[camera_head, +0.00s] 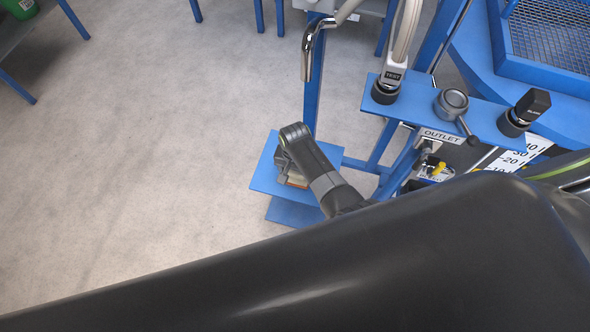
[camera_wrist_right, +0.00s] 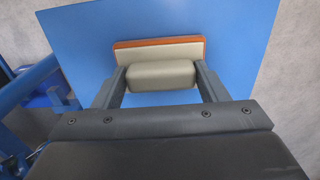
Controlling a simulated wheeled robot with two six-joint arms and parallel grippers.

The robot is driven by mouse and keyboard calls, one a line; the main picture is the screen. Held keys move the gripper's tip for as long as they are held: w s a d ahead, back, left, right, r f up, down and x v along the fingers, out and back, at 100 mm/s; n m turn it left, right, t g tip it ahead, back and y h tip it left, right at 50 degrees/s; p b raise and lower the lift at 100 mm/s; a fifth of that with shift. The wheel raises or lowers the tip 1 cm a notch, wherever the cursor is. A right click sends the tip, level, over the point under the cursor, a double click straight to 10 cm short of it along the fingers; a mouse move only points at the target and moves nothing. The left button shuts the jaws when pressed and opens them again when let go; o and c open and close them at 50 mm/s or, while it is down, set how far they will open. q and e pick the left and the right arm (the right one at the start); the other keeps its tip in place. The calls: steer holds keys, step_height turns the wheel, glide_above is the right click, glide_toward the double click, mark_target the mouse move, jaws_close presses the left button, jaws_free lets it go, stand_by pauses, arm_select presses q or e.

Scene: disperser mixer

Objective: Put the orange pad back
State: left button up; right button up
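The orange pad (camera_head: 297,182) rests on a small blue platform (camera_head: 265,176), mostly hidden under my right gripper (camera_head: 290,168) in the head view. In the right wrist view, the pad (camera_wrist_right: 160,49) shows an orange rim around a cream face, with a beige block (camera_wrist_right: 161,75) standing up from it as a grip. The two fingers of my right gripper (camera_wrist_right: 160,82) lie on either side of this block and appear to touch both its ends. The pad lies on or very close to the blue surface (camera_wrist_right: 250,30). My left gripper is not in view.
A bent metal pipe (camera_head: 308,52) rises behind the platform. Open grey floor (camera_head: 130,150) lies to the left. A dark arm part of mine covers the lower picture.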

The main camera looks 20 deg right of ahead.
mark_target(295, 172)
steer(key=o, duration=0.3)
steer(key=shift+r+p, duration=0.3)
steer(key=shift+r, duration=0.3)
arm_select(q)
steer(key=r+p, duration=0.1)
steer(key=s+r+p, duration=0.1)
steer(key=p, duration=0.1)
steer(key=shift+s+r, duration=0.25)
arm_select(e)
step_height(295, 172, up, 11)
steer(key=shift+r, duration=0.1)
